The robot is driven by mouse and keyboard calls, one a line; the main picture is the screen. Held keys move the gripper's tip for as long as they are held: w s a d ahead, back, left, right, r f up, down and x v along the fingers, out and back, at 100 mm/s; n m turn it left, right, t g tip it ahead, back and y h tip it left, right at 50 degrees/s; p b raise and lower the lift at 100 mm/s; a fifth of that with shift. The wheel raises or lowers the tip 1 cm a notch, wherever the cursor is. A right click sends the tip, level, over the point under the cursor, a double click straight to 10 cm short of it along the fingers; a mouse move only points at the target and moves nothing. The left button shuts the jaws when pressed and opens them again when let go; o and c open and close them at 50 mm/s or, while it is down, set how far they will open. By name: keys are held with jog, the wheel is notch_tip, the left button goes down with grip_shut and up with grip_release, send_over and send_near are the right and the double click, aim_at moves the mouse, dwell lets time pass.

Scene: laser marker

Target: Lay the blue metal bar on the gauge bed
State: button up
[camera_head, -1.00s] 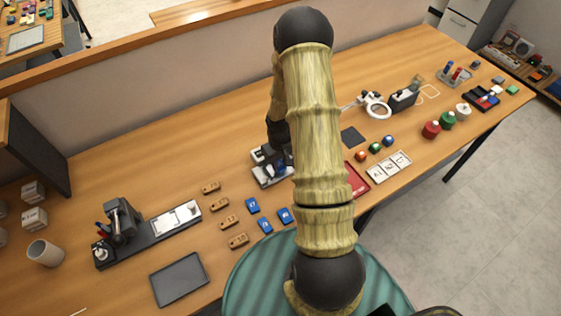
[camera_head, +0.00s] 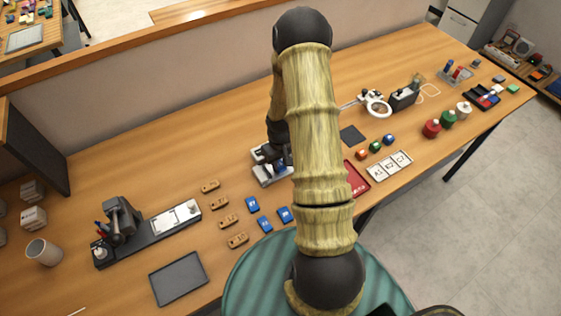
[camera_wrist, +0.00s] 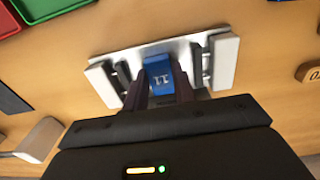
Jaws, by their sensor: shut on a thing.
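The blue metal bar (camera_wrist: 158,75) shows in the wrist view between the fingers of my gripper (camera_wrist: 158,88), which is shut on it. Its blue face carries pale digits. The gauge bed (camera_wrist: 224,62) is a light metal plate with white end blocks and dark posts; the bar lies over its middle. I cannot tell whether the bar touches the plate. In the head view the gauge bed (camera_head: 271,180) stands at the middle of the bench, partly hidden by my arm, with a little blue showing beside the gripper.
Several wooden tags (camera_head: 228,220) and blue tags (camera_head: 265,224) lie in front of the bed. A red tray (camera_head: 357,182) and a white labelled tray (camera_head: 388,167) are to its right. A marking machine (camera_head: 122,222) and dark tray (camera_head: 179,278) are at left.

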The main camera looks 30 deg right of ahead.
dwell(0.3)
jog(key=o, duration=1.1)
jog(key=shift+c, duration=0.2)
jog(key=shift+s, duration=0.1)
jog(key=shift+r, duration=0.1)
jog(key=shift+r, duration=0.25)
notch_tip(320, 180, up, 17)
jog(key=b, duration=0.2)
jog(key=shift+f, duration=0.15)
jog(key=shift+a, duration=0.1)
